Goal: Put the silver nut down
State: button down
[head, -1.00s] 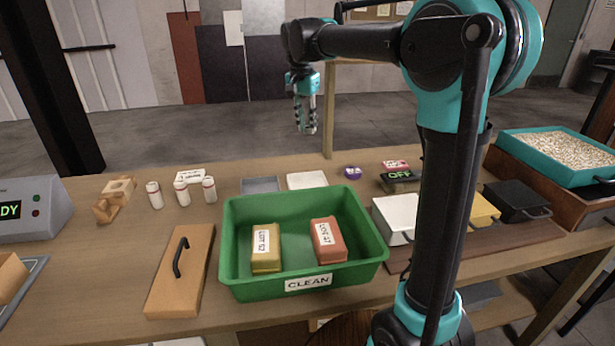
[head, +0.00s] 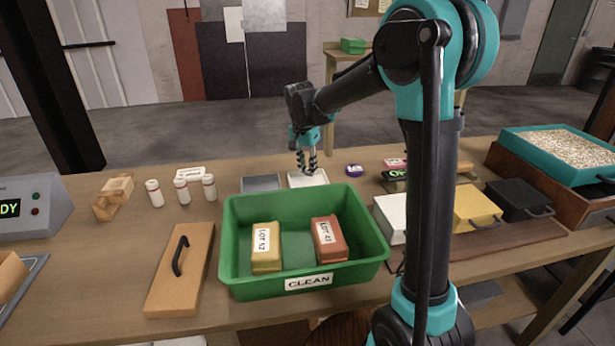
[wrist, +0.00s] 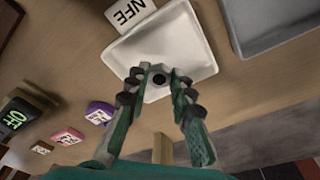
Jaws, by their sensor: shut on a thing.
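My gripper (head: 307,170) is pointing down over the small white tray (head: 318,180) behind the green bin. In the wrist view my gripper (wrist: 158,85) is shut on the silver nut (wrist: 157,70), a small grey piece with a dark hole held between the fingertips. The white tray (wrist: 190,35) lies beneath the nut in that view. I cannot tell whether the nut touches the tray. In the head view the fingers hide the nut.
A grey tray (head: 260,184) sits left of the white one. The green CLEAN bin (head: 235,275) with two labelled blocks stands in front. A purple item (head: 354,170) and an OFF display (head: 397,174) are to the right. Several white bottles (head: 182,192) stand left.

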aim_at(307, 171)
jog(key=shift+f, duration=1.8)
jog(key=shift+f, duration=0.15)
jog(key=c, duration=1.3)
grip_release()
jog(key=r, duration=0.4)
jog(key=s+r, duration=0.1)
jog(key=r, duration=0.3)
jog(key=a+r, duration=0.1)
jog(key=r, duration=0.3)
jog(key=shift+s+r, duration=0.15)
jog(key=shift+s, duration=0.1)
